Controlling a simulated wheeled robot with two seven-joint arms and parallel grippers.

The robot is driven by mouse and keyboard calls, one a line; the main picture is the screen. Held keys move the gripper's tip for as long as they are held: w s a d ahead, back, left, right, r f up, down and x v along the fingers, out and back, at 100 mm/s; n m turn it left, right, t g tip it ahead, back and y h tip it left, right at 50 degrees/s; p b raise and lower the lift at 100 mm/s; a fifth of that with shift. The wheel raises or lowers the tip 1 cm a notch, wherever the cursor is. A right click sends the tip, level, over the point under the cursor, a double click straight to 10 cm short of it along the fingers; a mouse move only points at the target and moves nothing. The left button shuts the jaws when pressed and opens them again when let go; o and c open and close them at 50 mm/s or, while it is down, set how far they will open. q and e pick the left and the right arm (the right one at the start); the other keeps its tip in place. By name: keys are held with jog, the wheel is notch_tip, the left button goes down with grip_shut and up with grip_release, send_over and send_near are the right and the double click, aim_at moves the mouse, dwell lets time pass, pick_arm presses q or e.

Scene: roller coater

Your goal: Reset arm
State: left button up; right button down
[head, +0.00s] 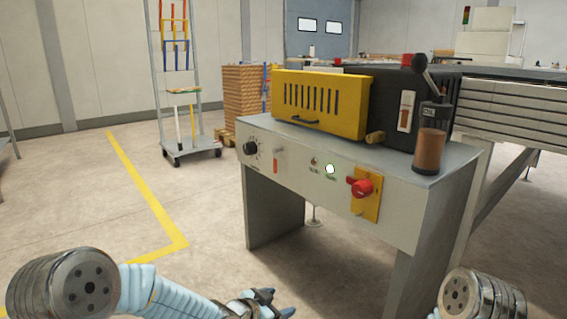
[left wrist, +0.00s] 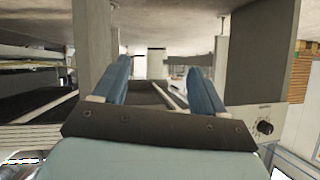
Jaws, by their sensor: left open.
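My left gripper (head: 266,301) is low at the bottom middle of the head view, in front of the roller coater and apart from it. In the left wrist view its two blue fingers (left wrist: 162,82) stand wide apart with nothing between them. My right arm shows only as a round metal joint at the bottom right of the head view; its gripper is out of view.
A copper-coloured cylinder (head: 429,150) stands at the bench's right end. A wheeled rack (head: 190,148) and a stack of brown boards (head: 243,90) stand behind. A conveyor (head: 510,103) is at the right. The floor at left, with a yellow line (head: 140,180), is clear.

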pick_arm(q)
jog(key=s+a+f+n+g+y, duration=0.2)
jog(key=s+a+f+n+g, duration=0.3)
jog(key=s+f, duration=0.75)
jog(key=s+a+f+n+g+y, duration=0.25)
jog(key=s+a+f+n, duration=0.4)
jog(key=s+f, duration=0.55)
jog(key=s+r+g+p, duration=0.1)
jog(key=s+r+p, duration=0.2)
jog(key=r+p, duration=1.3)
jog(key=shift+d+r, duration=0.4)
jog(key=shift+s+n+h, duration=0.1)
jog(key=shift+n+h, duration=0.15)
